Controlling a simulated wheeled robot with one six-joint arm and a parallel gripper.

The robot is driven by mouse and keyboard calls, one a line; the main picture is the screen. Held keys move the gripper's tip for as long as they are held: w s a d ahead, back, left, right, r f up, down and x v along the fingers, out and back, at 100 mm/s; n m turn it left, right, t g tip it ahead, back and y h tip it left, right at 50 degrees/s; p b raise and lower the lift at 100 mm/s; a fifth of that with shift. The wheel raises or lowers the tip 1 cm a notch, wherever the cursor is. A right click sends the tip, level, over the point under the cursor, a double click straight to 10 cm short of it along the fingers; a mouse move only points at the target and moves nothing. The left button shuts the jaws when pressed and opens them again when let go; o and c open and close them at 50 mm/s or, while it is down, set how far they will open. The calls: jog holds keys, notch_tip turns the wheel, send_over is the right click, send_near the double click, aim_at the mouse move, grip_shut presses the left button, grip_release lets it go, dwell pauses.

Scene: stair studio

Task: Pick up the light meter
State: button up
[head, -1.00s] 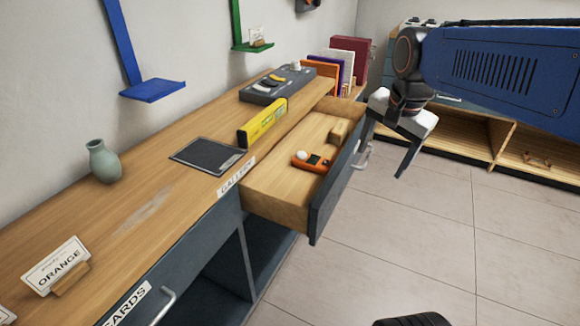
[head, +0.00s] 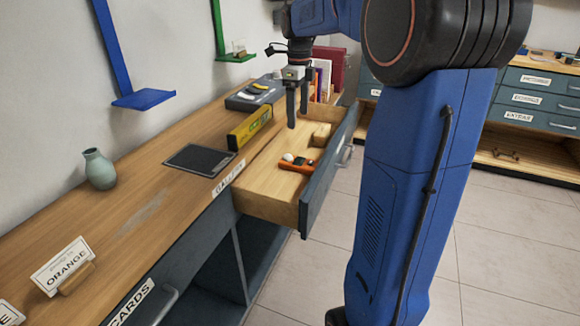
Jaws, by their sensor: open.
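The light meter (head: 297,165) is a small orange device with a white dome and a dark screen. It lies inside the pulled-out drawer (head: 262,189), towards the drawer's front panel. My gripper (head: 298,108) points down above the back part of the drawer, with two dark fingers apart and nothing between them. It appears above and behind the light meter, not touching it.
A wooden block (head: 321,134) lies in the drawer behind the light meter. A yellow level (head: 249,128), a black tablet (head: 198,159) and a grey tray (head: 254,93) are on the counter beside the drawer. A green vase (head: 99,169) stands further left.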

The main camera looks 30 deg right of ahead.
send_over(299, 161)
jog(key=f, duration=1.1)
jog(key=shift+s+a+f, duration=0.1)
jog(key=shift+a+f, duration=0.15)
jog(key=shift+a, duration=0.15)
jog(key=shift+d+f, duration=0.2)
jog(key=shift+f, duration=1.2)
jog(key=shift+d+f, duration=0.15)
jog(key=shift+f, duration=1.2)
jog(key=c, duration=1.2)
